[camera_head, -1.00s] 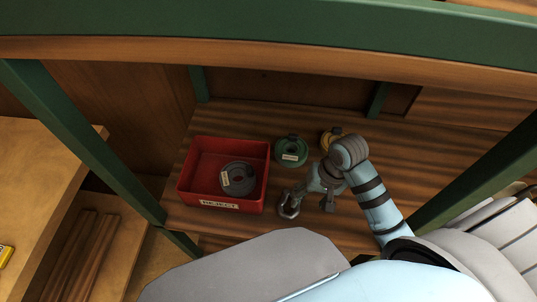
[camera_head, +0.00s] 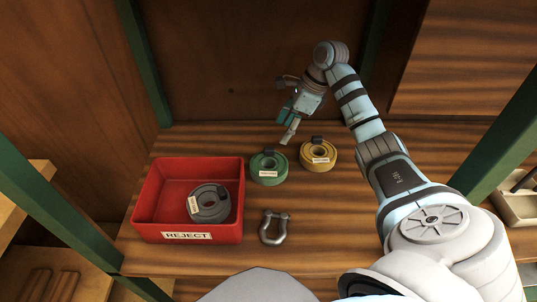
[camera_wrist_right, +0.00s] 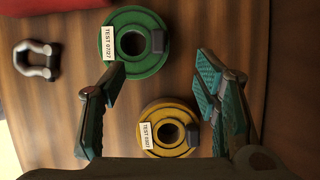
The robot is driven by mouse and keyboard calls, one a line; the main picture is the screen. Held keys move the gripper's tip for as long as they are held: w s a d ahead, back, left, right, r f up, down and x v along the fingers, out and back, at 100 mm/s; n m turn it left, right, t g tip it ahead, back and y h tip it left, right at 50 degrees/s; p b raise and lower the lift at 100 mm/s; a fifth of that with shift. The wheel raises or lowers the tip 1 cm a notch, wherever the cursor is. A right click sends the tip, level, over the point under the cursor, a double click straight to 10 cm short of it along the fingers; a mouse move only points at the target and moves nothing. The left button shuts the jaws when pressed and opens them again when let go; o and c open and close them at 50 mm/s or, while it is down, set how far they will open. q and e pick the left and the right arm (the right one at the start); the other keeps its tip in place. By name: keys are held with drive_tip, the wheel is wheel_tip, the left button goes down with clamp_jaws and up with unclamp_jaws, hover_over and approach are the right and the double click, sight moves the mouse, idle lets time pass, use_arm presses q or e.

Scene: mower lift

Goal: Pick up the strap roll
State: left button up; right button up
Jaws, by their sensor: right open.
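Three strap rolls show in the head view. A green roll (camera_head: 268,168) and a yellow roll (camera_head: 318,155) lie flat side by side on the wooden shelf. A grey roll (camera_head: 209,204) lies inside the red reject box. My right gripper (camera_head: 290,124) is open and empty, above the shelf near the green and yellow rolls. In the right wrist view the green roll (camera_wrist_right: 120,42) and the yellow roll (camera_wrist_right: 160,129), both with white test labels, appear between and beyond the open fingers, apart from them. My left gripper is out of view.
The red box (camera_head: 187,237) labelled REJECT stands at the left of the shelf. A metal shackle (camera_head: 273,227) lies in front of the green roll. Green posts (camera_head: 145,62) frame the shelf, with a wooden back panel behind. The shelf right of the shackle is clear.

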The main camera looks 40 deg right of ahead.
sight(270, 149)
drive_tip(key=x, duration=0.9)
drive_tip(key=shift+w+a+f+b, duration=0.2)
drive_tip(key=shift+a+b, duration=0.1)
drive_tip(key=shift+a, duration=0.2)
clamp_jaws()
